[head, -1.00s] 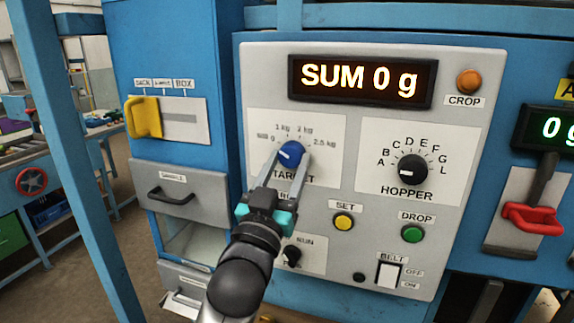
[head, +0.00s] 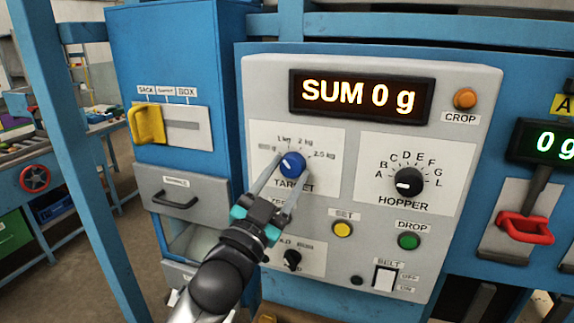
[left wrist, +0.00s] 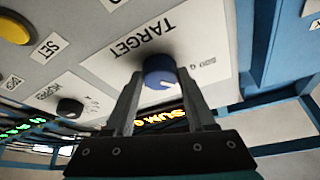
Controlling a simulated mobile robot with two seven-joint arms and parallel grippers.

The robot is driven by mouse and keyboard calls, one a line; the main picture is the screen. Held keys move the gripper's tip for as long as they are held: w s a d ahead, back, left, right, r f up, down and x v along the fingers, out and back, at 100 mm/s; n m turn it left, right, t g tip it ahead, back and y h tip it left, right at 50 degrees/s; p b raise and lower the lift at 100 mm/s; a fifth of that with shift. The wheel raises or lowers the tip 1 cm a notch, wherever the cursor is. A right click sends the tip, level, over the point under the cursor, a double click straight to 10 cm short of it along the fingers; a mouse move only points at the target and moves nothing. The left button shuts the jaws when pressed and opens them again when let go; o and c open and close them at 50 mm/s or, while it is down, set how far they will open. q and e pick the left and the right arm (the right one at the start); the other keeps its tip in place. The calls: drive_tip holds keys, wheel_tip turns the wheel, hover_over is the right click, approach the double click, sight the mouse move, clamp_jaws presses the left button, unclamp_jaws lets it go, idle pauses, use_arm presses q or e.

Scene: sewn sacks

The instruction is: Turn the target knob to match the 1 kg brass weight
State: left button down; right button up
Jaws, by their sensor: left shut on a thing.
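The blue target knob (head: 292,164) sits on a white label plate of the grey panel, with 1 kg, 2 kg and 2.5 kg marks around it and a blurred mark at left. My left gripper (head: 291,166) is shut on the knob, one finger on each side. The knob's white pointer faces up and left; the exact mark is hard to tell. In the left wrist view the knob (left wrist: 160,72) shows between the fingers, with the lettering upside down. No brass weight is in view. My right gripper is not in view.
The display (head: 361,94) reads SUM 0 g. The black hopper knob (head: 409,182) is to the right. The yellow set button (head: 343,230), green drop button (head: 409,241) and a small black knob (head: 291,260) lie below. A yellow slider handle (head: 147,124) is at left.

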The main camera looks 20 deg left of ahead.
use_arm(q)
drive_tip(key=shift+a+r+m+g+h+p, duration=0.1)
drive_tip(key=shift+m+g+h+p, duration=0.4)
drive_tip(key=shift+m, duration=0.6)
drive_tip(key=shift+a+r+m+g+h+p, duration=0.1)
drive_tip(key=shift+m+g+h+p, duration=0.1)
drive_tip(key=shift+m+h+p, duration=0.55)
drive_tip(key=shift+f+m+y, duration=0.1)
drive_tip(key=shift+m+y, duration=0.15)
drive_tip(key=shift+m, duration=0.2)
drive_tip(key=shift+c, duration=1.2)
unclamp_jaws()
drive_tip(key=shift+d, duration=0.1)
drive_tip(key=b+v, duration=0.5)
drive_tip(key=v, duration=1)
